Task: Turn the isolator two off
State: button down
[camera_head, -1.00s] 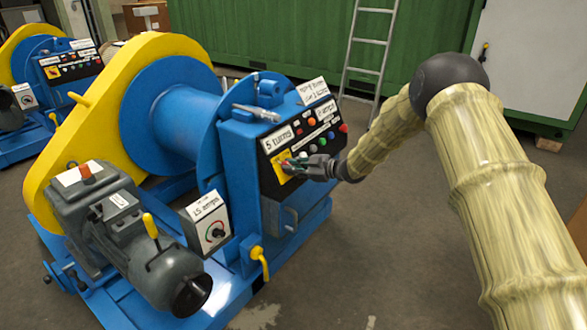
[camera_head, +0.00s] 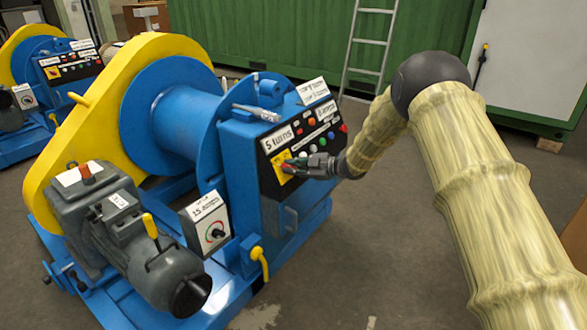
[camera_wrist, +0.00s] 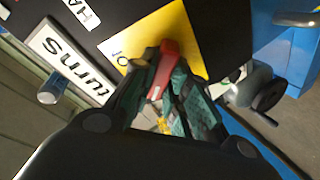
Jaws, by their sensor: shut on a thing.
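The isolator is a red handle (camera_wrist: 163,68) on a yellow plate (camera_wrist: 178,32) on the black panel of the near blue winch. In the head view the yellow plate (camera_head: 281,166) sits at the panel's lower left, below the "5 turns" label. My gripper (camera_head: 292,166) reaches it from the right. In the wrist view my gripper (camera_wrist: 168,88) has its fingers on both sides of the red handle and is shut on it. Fingers hide part of the handle and plate. Which isolator number this is cannot be read.
Several coloured buttons (camera_head: 310,122) and labels sit above and right of the plate. The "15 amps" box (camera_head: 208,222) with a dial is at lower left. A second similar winch (camera_head: 60,70) stands at the far left. The floor (camera_head: 375,235) to the right is clear.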

jog(key=c, duration=1.4)
grip_release()
jog(key=shift+d, duration=0.1)
jog(key=v, duration=1.2)
jog(key=shift+s, duration=0.1)
